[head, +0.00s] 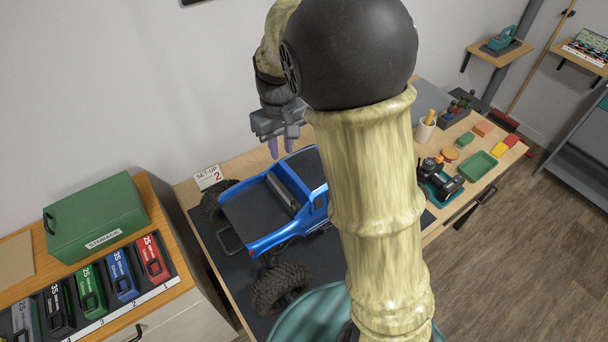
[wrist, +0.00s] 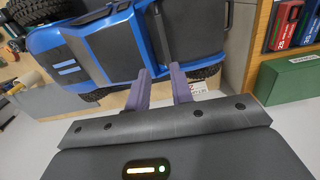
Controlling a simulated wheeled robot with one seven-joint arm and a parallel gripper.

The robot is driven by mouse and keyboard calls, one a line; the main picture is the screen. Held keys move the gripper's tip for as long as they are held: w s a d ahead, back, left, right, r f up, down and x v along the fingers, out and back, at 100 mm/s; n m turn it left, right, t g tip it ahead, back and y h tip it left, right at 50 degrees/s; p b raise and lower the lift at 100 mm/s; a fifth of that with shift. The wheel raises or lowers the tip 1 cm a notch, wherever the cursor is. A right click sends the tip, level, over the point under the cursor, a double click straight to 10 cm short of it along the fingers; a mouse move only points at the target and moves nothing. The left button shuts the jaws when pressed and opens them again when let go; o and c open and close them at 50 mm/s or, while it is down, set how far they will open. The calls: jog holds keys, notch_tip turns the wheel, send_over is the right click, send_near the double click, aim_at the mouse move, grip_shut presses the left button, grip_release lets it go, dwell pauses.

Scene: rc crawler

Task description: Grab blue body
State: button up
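The blue body (head: 277,239) is a pickup shell with a dark bed, sitting on the crawler with large black tyres (head: 280,289). My arm hides its right part in the head view. In the wrist view the blue body (wrist: 103,50) fills the upper left and middle, with a dark bar across it. My gripper (head: 281,146) is at the wall side of the truck, seemingly above it. Its two purple fingers (wrist: 160,88) are apart with nothing held between them. They point toward the body; the exact gap to it is hard to tell.
A green storage box (head: 95,218) and coloured battery packs (head: 121,274) stand on the left cabinet. A SET-UP 2 card (head: 208,177) is behind the truck. On the right of the bench are a small black device on a teal stand (head: 440,180), a green tray (head: 478,166) and a cup (head: 425,130).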

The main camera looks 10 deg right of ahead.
aim_at(280, 185)
jog(key=shift+w+a+r, duration=0.25)
jog(key=shift+a+r, duration=0.1)
notch_tip(280, 185, down, 12)
jog(key=p, duration=0.2)
jog(key=shift+f+p, duration=0.15)
jog(key=shift+p, duration=0.15)
jog(key=shift+f, duration=0.1)
jog(key=f, duration=0.1)
jog(key=f+p, duration=0.1)
jog(key=f, duration=0.1)
jog(key=f+p, duration=0.1)
jog(key=shift+a+f, duration=0.2)
jog(key=shift+a, duration=0.05)
jog(key=shift+f, duration=0.3)
jog(key=shift+f, duration=0.2)
dwell(0.6)
